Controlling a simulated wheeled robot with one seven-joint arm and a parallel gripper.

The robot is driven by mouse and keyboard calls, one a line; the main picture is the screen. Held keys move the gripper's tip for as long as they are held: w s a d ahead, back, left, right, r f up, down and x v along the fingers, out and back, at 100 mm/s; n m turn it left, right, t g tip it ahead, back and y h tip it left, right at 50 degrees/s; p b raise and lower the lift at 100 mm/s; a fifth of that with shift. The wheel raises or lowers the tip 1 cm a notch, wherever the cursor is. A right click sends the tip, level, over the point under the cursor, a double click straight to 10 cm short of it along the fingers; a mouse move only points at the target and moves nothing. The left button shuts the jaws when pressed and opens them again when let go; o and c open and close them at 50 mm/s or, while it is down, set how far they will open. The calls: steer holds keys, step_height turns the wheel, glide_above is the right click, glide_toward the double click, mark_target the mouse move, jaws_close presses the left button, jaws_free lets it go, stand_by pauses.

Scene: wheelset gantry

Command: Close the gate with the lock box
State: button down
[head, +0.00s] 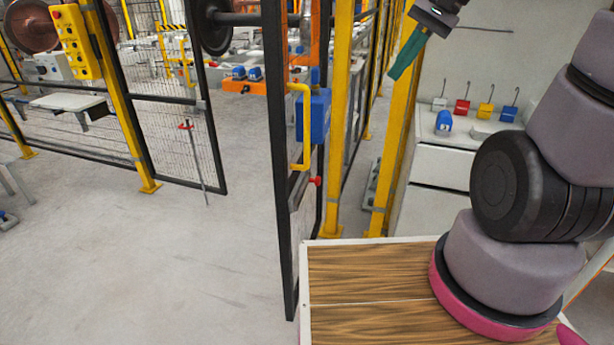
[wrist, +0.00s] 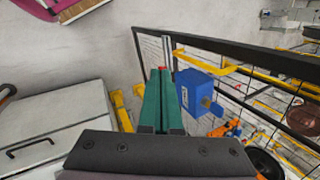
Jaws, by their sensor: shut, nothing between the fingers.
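The gate with the lock box is a black-framed mesh leaf (head: 276,150), seen nearly edge-on in the head view and standing open. It carries a blue lock box (head: 318,115), a bent yellow handle (head: 301,125) and a red knob (head: 316,181). My gripper (head: 396,72) has green fingers, pressed together and empty. It is up and to the right of the lock box. In the wrist view, the shut fingers (wrist: 160,75) point toward the gate frame (wrist: 230,48), with the blue box (wrist: 195,90) just to their right. I cannot tell whether they touch anything.
Another mesh leaf (head: 168,140) with a red handle stands at left, with open floor (head: 180,250) between. Yellow posts (head: 340,120) stand right of the gate. My wood-topped base is in front.

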steer(key=w+a+f+m+g+y, duration=0.2)
steer(key=w+a+f+g+y, duration=0.1)
steer(key=w+f, duration=0.4)
steer(key=m+t+y, duration=0.6)
steer(key=m+y, duration=0.3)
steer(key=m, duration=0.4)
glide_toward(294, 172)
steer(key=x, duration=0.7)
steer(key=shift+w+d+f, duration=0.1)
steer(key=shift+w, duration=0.05)
